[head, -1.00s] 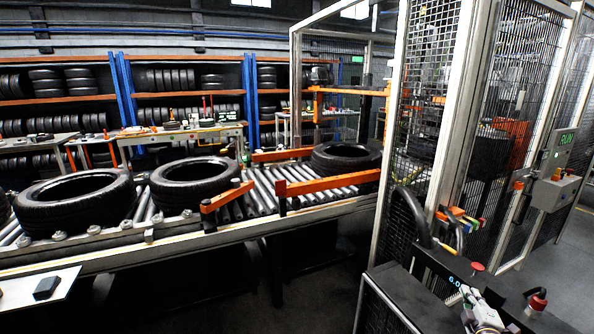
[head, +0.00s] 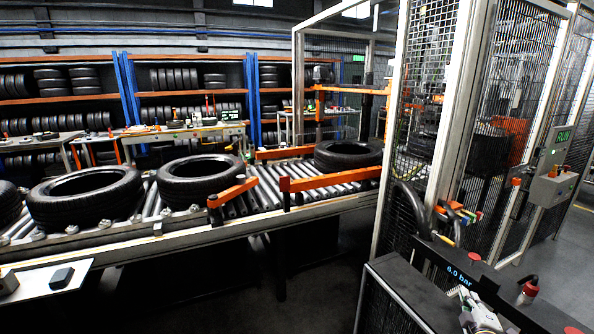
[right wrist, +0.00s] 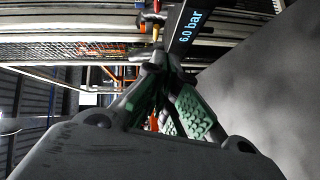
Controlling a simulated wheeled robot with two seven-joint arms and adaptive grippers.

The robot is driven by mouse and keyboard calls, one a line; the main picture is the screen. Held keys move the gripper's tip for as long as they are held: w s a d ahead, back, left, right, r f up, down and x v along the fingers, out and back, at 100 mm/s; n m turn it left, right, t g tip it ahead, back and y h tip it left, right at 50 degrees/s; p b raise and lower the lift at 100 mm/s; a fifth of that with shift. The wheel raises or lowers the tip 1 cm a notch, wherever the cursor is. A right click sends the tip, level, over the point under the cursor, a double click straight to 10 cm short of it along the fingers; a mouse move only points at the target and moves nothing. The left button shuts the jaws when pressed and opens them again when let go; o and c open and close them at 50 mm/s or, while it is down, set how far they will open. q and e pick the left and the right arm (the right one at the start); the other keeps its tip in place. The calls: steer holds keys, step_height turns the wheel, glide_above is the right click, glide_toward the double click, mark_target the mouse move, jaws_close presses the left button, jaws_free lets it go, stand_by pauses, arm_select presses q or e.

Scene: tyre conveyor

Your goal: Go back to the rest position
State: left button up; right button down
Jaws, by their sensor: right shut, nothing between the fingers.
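My right gripper (head: 468,300) shows at the bottom right of the head view, low beside the black unit with the "6.0 bar" display (head: 458,273). In the right wrist view my right gripper (right wrist: 156,70) has its green-padded fingers drawn together, with nothing between them. The same display (right wrist: 190,27) shows just beyond the fingertips; whether they touch the unit I cannot tell. My left gripper is not in view.
Tyres (head: 88,212) lie on the roller conveyor (head: 262,192) at left, with orange guide bars (head: 330,178). A mesh safety fence (head: 440,75) stands at centre right. A control box (head: 553,187) and a red button (head: 527,290) are on the right. Grey floor (head: 560,262) is open at far right.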

steer(key=s+a+f+m+g+y, duration=0.1)
steer(key=s+a+f+m+g, duration=0.25)
steer(key=s+a, duration=0.35)
steer(key=s+a+f+m+g+y, duration=0.1)
steer(key=s+a+f+m+g, duration=0.3)
steer(key=a, duration=0.5)
steer(key=s+a+m+g+y, duration=0.2)
steer(key=s+a+g+y, duration=0.25)
steer(key=s+a, duration=1.15)
steer(key=s+d+f+g, duration=0.1)
steer(key=s+f+g, duration=0.15)
steer(key=f, duration=2.95)
steer(key=s+d+f, duration=0.2)
steer(key=s+f, duration=0.8)
steer(key=s, duration=0.1)
steer(key=s+d+f, duration=0.2)
steer(key=s+f, duration=0.8)
steer(key=s, duration=0.2)
steer(key=shift+s+f+n, duration=0.15)
steer(key=shift+n, duration=0.2)
steer(key=shift+h, duration=0.25)
